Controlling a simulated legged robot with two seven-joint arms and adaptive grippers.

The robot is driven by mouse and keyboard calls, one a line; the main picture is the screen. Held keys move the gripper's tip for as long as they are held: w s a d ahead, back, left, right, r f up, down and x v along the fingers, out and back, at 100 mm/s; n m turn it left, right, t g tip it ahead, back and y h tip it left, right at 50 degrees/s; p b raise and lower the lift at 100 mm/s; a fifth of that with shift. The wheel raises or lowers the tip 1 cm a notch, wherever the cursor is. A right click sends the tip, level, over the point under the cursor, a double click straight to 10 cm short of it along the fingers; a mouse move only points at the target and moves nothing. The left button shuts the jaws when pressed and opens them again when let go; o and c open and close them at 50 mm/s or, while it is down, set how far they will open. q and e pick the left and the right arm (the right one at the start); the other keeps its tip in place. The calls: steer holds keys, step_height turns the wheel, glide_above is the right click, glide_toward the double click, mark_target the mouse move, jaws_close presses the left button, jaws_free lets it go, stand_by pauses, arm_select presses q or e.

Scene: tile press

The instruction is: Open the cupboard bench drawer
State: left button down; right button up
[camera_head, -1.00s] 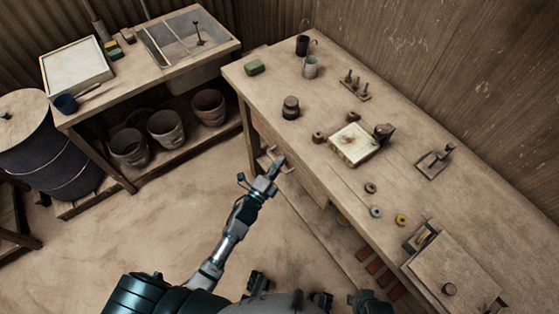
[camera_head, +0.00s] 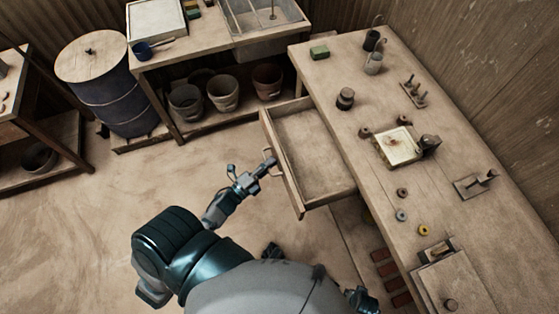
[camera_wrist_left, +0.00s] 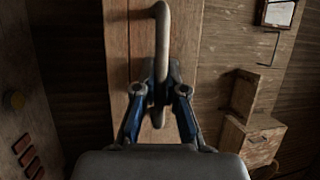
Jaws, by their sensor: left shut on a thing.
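The cupboard bench (camera_head: 440,165) runs along the right side in the head view. Its wooden drawer (camera_head: 312,192) stands well out from the bench front, and its inside looks empty. My left gripper (camera_head: 266,168) is at the drawer's front panel, shut on the handle (camera_head: 275,174). In the left wrist view the handle (camera_wrist_left: 161,35) is a pale curved bar running up from between the fingers of my left gripper (camera_wrist_left: 160,88).
A green block (camera_head: 319,53), a dark jar (camera_head: 345,98) and a tile press with a pale plate (camera_head: 399,146) stand on the bench top. Pots (camera_head: 222,92) sit on a low shelf at the back. A blue drum (camera_head: 108,90) stands at the left. The floor left of the drawer is clear.

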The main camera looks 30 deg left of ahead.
arm_select(q)
steer(key=shift+a, duration=0.45)
arm_select(e)
steer(key=shift+f, duration=0.15)
arm_select(q)
steer(key=c, duration=1.2)
jaws_free()
steer(key=shift+a+f, duration=0.1)
steer(key=shift+f, duration=0.05)
steer(key=shift+w+a+f, duration=0.1)
steer(key=shift+a, duration=0.1)
steer(key=v, duration=1.2)
steer(key=shift+a, duration=0.1)
arm_select(e)
steer(key=shift+a, duration=0.25)
steer(key=shift+d, duration=0.15)
